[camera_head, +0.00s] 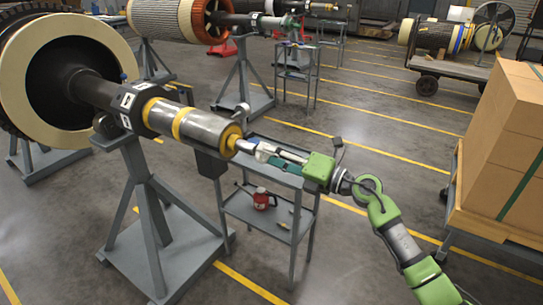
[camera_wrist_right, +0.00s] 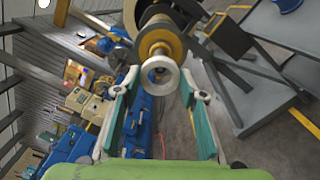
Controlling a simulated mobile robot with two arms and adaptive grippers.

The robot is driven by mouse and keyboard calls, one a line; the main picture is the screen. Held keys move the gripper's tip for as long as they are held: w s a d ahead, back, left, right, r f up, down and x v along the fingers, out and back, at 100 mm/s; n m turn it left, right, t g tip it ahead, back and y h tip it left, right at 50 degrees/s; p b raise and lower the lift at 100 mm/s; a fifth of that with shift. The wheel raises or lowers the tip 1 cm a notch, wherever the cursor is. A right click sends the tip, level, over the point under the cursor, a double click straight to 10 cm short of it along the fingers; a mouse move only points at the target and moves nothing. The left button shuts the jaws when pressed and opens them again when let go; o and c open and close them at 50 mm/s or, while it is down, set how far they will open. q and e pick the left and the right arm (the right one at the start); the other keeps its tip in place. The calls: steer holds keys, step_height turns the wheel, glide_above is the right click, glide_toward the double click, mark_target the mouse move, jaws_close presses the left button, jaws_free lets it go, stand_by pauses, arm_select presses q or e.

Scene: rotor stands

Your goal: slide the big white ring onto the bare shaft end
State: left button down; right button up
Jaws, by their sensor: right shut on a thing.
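The shaft (camera_head: 193,125) has a grey metal sleeve with yellow bands and lies level on a grey stand (camera_head: 150,205). Its near end points at my right gripper (camera_head: 262,150). The white ring (camera_head: 242,146) is between the right fingertips, at the yellow-collared shaft end. In the right wrist view the ring (camera_wrist_right: 172,85) faces me, with a finger on each side and the yellow collar (camera_wrist_right: 176,46) behind it. It looks roughly in line with the shaft. I cannot tell whether the ring is around the shaft tip or just before it. My left gripper is not in view.
A grey cart (camera_head: 270,215) with a red-and-white can (camera_head: 263,199) stands below the right gripper. A large cream disc (camera_head: 45,75) sits on the rotor at the left. Cardboard boxes (camera_head: 510,130) on a pallet stand at the right.

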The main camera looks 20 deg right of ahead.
mark_target(255, 147)
steer(key=shift+w+r, duration=0.1)
steer(key=shift+w+a, duration=0.3)
steer(key=shift+w+a+p, duration=0.15)
steer(key=shift+w+p, duration=0.1)
steer(key=shift+p, duration=0.1)
stand_by(0.4)
steer(key=shift+w+a, duration=0.15)
steer(key=shift+w, duration=0.05)
steer(key=shift+w+a, duration=0.2)
stand_by(0.5)
steer(key=shift+x, duration=1.25)
steer(key=shift+w+a, duration=0.2)
steer(key=shift+w+a, duration=0.45)
steer(key=shift+w, duration=0.15)
